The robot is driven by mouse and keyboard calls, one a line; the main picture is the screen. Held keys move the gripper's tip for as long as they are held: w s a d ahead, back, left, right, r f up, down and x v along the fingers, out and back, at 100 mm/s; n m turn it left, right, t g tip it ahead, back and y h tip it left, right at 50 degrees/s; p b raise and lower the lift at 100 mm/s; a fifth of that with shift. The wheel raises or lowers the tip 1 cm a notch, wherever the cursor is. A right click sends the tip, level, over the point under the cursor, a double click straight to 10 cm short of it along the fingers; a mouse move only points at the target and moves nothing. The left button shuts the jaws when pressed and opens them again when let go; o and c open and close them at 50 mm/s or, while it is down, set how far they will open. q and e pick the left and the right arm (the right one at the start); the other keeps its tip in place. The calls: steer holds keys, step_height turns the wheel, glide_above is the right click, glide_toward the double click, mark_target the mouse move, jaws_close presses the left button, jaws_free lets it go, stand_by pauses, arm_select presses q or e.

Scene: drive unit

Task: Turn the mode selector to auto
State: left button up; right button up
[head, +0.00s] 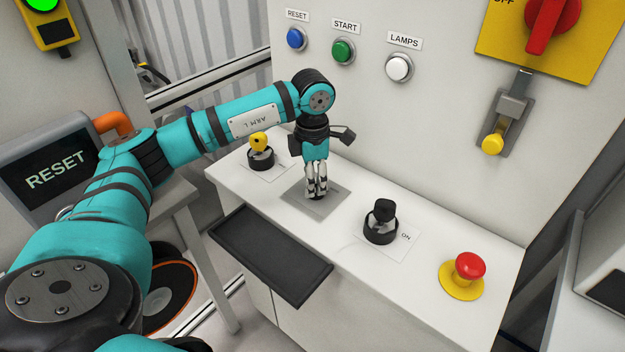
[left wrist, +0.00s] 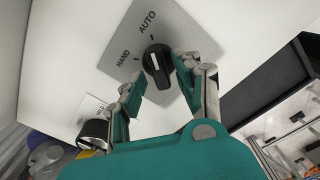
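The mode selector (left wrist: 157,66) is a black knob with a white pointer line, on a grey plate (head: 318,205) lettered HAND and AUTO. In the left wrist view its pointer lies roughly toward the AUTO mark. My left gripper (head: 316,192) points down over this plate and hides the knob in the head view. In the left wrist view the gripper's fingers (left wrist: 160,76) stand on either side of the knob, open. I cannot tell whether a fingertip touches it. My right gripper is not in view.
A yellow-topped switch (head: 259,143) stands left of the plate. A black rotary switch (head: 381,222) marked ON and a red mushroom button (head: 470,266) stand right. A black tray (head: 270,250) juts from the front edge. Blue, green and white buttons sit on the upright panel.

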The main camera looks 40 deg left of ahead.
arm_select(q)
steer(key=shift+r, duration=0.1)
step_height(320, 180, up, 12)
stand_by(0.6)
steer(key=shift+f, duration=0.25)
